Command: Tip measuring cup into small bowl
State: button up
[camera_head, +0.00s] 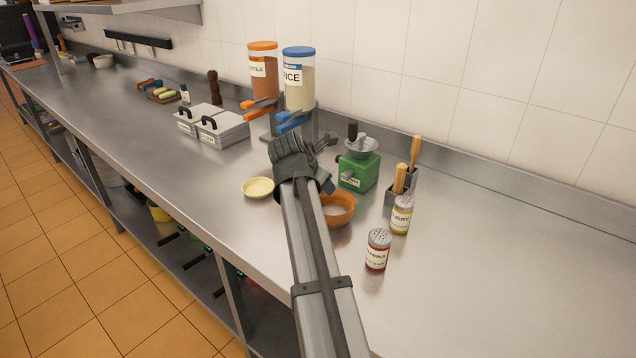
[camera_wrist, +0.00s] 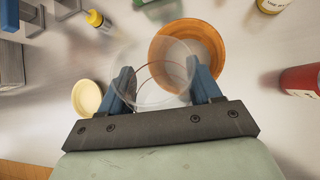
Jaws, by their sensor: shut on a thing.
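My gripper (camera_wrist: 164,88) is shut on a clear measuring cup (camera_wrist: 152,72), which sits between its two blue fingers in the wrist view. The cup overlaps the left part of an orange bowl (camera_wrist: 212,42) in that view; its height above the bowl is hard to judge. In the head view my gripper (camera_head: 302,160) is above the counter, and the cup cannot be made out clearly. The orange bowl (camera_head: 340,215) holds something pale and is partly hidden by my arm. A small cream bowl (camera_head: 258,188) stands to the left; it also shows in the wrist view (camera_wrist: 87,97).
Dispensers (camera_head: 299,80) and lidded containers (camera_head: 222,130) stand behind. The right counter is clear.

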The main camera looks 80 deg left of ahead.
jog(key=t+y, duration=0.1)
jog(key=t, duration=0.1)
jog(key=r+n+t+y, duration=0.1)
jog(key=shift+r+t, duration=0.3)
jog(key=shift+t, duration=0.1)
jog(key=shift+d+y, duration=0.1)
jog(key=shift+y, duration=0.2)
